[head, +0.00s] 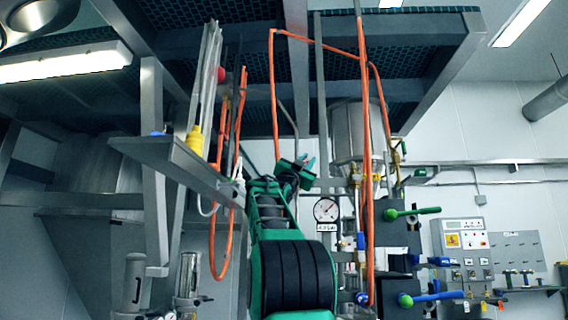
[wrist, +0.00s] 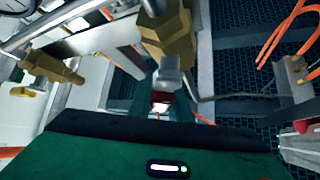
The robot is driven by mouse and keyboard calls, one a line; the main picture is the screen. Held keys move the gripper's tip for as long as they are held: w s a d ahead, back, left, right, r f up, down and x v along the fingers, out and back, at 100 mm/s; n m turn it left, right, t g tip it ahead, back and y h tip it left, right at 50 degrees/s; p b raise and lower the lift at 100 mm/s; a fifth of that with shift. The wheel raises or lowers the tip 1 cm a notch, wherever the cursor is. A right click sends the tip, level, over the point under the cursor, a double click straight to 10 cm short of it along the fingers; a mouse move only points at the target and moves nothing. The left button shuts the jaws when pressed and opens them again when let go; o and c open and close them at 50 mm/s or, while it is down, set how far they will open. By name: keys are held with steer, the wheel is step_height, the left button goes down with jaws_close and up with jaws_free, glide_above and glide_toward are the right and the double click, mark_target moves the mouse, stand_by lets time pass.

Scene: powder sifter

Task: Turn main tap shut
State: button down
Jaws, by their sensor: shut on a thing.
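My gripper (head: 297,168) is raised in the middle of the head view, left of a steel vessel and above a round gauge. In the wrist view my gripper (wrist: 161,107) is shut on a small dark red part, which looks like the handle of the main tap (wrist: 168,42). That tap has a brass body and a grey block below it, in line with the red part. The fingers hide much of the handle, so I cannot tell its exact angle. In the head view I cannot make out the tap behind my gripper and arm.
Orange hoses (head: 273,85) hang close around my arm. The steel vessel (head: 352,130) and round gauge (head: 327,210) are close by on the right. A grey bracket shelf (head: 165,152) juts out at left. Green-handled valves (head: 415,212) and a control panel (head: 463,240) stand further right.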

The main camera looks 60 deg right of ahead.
steer(key=shift+m+g, duration=0.3)
steer(key=c, duration=1.6)
jaws_free()
steer(key=shift+w+a, duration=0.1)
steer(key=shift+a, duration=0.05)
steer(key=shift+c, duration=0.2)
